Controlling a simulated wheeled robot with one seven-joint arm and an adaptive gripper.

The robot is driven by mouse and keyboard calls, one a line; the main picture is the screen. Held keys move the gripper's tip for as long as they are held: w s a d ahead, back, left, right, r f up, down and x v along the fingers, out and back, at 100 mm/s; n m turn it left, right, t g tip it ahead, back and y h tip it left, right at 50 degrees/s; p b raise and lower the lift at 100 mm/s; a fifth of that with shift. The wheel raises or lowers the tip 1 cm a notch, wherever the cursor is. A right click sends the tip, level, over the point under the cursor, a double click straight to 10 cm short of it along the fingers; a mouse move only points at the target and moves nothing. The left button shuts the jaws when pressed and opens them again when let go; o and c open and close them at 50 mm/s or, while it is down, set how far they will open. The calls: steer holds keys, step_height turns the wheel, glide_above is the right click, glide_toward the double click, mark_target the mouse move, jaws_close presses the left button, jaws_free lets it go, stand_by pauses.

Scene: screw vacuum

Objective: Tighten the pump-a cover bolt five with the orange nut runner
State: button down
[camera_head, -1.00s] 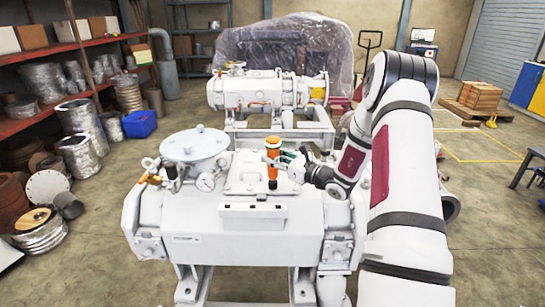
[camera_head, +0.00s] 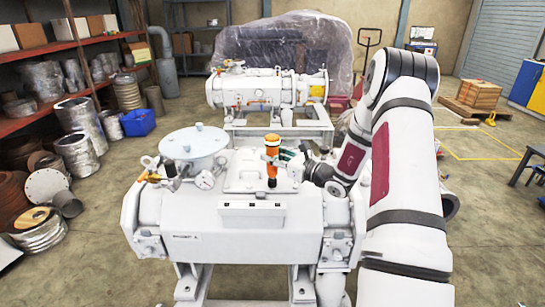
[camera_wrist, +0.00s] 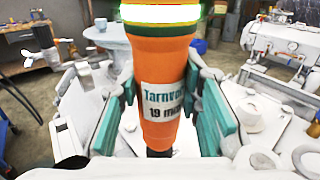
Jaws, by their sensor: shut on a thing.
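My gripper (camera_wrist: 160,115) is shut on the orange nut runner (camera_wrist: 165,60), with a green pad on each side of its body. The nut runner is labelled "Tarnvor" with "19 m" below, the rest cut off. A green-and-white band glows near its top. In the head view the nut runner (camera_head: 272,150) stands upright over the right part of the raised cover (camera_head: 240,180) on pump-a (camera_head: 260,245), its dark lower end down at the cover. I cannot see bolt five or tell whether the socket sits on it.
A second pump (camera_head: 265,92) stands behind. Metal shelves (camera_head: 80,45) and ducts line the left.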

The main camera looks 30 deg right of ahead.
mark_target(277, 148)
steer(key=shift+f+b, duration=0.4)
steer(key=shift+f, duration=0.1)
stand_by(0.6)
steer(key=shift+r, duration=0.1)
steer(key=c, duration=2.1)
jaws_free()
steer(key=shift+c, duration=0.2)
jaws_close()
steer(key=shift+f+b, duration=0.35)
steer(key=shift+f, duration=0.05)
steer(key=shift+r, duration=0.1)
steer(key=shift+r+p, duration=1.15)
steer(key=shift+r, duration=1.4)
steer(key=shift+f, duration=0.1)
